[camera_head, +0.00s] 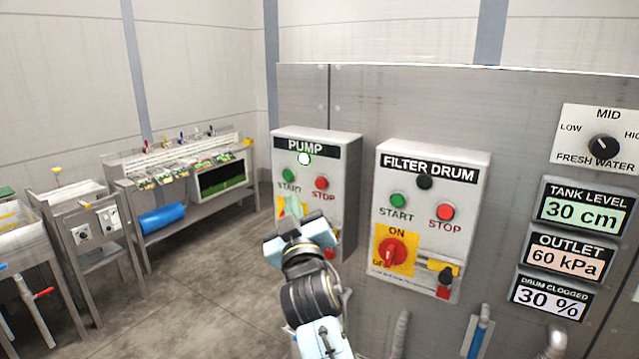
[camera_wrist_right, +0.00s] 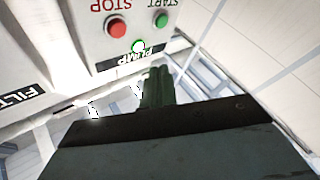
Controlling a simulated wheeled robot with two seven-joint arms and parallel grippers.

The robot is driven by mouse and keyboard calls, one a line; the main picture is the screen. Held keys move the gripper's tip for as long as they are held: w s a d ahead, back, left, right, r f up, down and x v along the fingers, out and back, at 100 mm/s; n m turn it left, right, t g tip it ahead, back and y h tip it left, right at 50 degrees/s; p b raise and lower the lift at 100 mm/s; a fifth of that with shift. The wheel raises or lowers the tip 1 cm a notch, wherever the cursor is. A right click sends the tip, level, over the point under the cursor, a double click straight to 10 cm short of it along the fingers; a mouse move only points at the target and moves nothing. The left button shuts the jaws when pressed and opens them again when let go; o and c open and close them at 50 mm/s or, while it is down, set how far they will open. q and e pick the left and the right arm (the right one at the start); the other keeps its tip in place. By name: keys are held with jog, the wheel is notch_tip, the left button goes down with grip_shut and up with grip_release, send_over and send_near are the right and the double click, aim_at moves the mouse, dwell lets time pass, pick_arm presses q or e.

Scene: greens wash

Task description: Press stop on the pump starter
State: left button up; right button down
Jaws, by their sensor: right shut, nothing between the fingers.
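The pump starter (camera_head: 337,190) is a grey box on the steel panel. It has a lit white lamp (camera_head: 304,159), a green start button (camera_head: 289,174) and a red stop button (camera_head: 321,183). My right gripper (camera_head: 292,208) is shut and empty, in front of the lower part of the box and below the buttons. It hides the box's lower controls. In the right wrist view, turned upside down, the stop button (camera_wrist_right: 115,27) and start button (camera_wrist_right: 161,20) show beyond my closed fingers (camera_wrist_right: 157,84). The fingers look apart from both buttons. My left gripper is not in view.
The filter drum starter (camera_head: 432,220) with its own buttons and a red rotary switch (camera_head: 392,251) is to the right. Displays and a fresh water knob (camera_head: 603,146) are farther right. A wash bench (camera_head: 180,180) stands at the back left, with open floor before it.

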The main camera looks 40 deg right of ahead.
jog(key=shift+w+d+p, duration=0.15)
jog(key=shift+w+d, duration=0.25)
jog(key=shift+d, duration=0.65)
jog(key=shift+w+d+p, duration=0.1)
jog(key=shift+w+d, duration=0.35)
jog(key=shift+d, duration=0.6)
jog(key=shift+w+d+p, duration=0.15)
jog(key=shift+w+d, duration=0.25)
jog(key=shift+d, duration=0.65)
jog(key=shift+w+d, duration=0.2)
jog(key=shift+d, duration=0.15)
jog(key=shift+w+d, duration=0.15)
jog(key=shift+d, duration=0.3)
jog(key=shift+a, duration=0.15)
dwell(0.4)
jog(key=shift+s+a, duration=0.35)
jog(key=shift+a, duration=0.35)
jog(key=shift+s+a, duration=0.3)
jog(key=shift+a, duration=0.45)
jog(key=shift+s+a, duration=0.35)
jog(key=shift+a, duration=0.45)
jog(key=shift+s+a, duration=0.3)
jog(key=shift+a, duration=0.45)
